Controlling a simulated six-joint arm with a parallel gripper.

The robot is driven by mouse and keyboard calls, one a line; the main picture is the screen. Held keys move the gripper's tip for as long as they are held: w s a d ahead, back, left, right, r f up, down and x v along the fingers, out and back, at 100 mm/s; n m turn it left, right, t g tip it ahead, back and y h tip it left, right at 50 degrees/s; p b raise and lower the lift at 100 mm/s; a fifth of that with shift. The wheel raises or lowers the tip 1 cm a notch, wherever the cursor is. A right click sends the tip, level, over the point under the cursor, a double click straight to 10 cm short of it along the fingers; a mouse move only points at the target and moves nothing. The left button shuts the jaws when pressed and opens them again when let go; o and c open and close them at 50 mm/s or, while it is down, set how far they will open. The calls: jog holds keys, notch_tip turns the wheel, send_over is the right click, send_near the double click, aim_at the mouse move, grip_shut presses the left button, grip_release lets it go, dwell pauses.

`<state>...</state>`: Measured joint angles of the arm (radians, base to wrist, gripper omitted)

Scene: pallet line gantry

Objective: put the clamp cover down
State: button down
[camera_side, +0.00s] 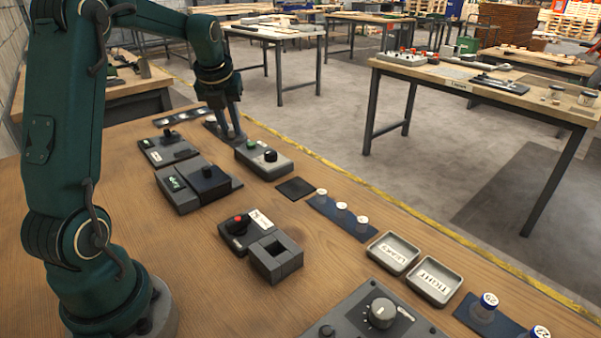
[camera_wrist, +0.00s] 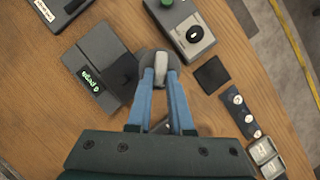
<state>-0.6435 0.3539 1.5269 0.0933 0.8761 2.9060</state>
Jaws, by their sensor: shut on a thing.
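My gripper (camera_side: 231,132) is at the far end of the bench, pointing down. In the wrist view its two blue-grey fingers (camera_wrist: 161,82) are shut on a small dark grey rounded piece with a paler middle, which I take for the clamp cover (camera_wrist: 157,57). The fingers hide part of it. In the side view the held piece is too small and covered to make out. A dark flat plate (camera_side: 211,128) lies by the fingertips there; I cannot tell whether the held piece touches anything.
Close by stand a box with a green button and black knob (camera_side: 264,158) and a unit with a green display (camera_side: 178,192). A black square pad (camera_side: 295,188), a vial rack (camera_side: 322,206) and two labelled trays (camera_side: 393,252) lie along the bench's far edge. Bare wood lies between them.

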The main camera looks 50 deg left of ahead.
jog(key=shift+m, duration=0.3)
jog(key=w+d+f, duration=0.2)
jog(key=w+d, duration=0.1)
jog(key=w+d+f, duration=0.6)
jog(key=shift+w+d+f, duration=0.2)
jog(key=shift+w+d, duration=0.05)
jog(key=shift+d, duration=0.05)
jog(key=shift+w+f, duration=0.1)
jog(key=shift+f, duration=1.95)
jog(key=shift+f, duration=0.1)
jog(key=c, duration=0.8)
grip_release()
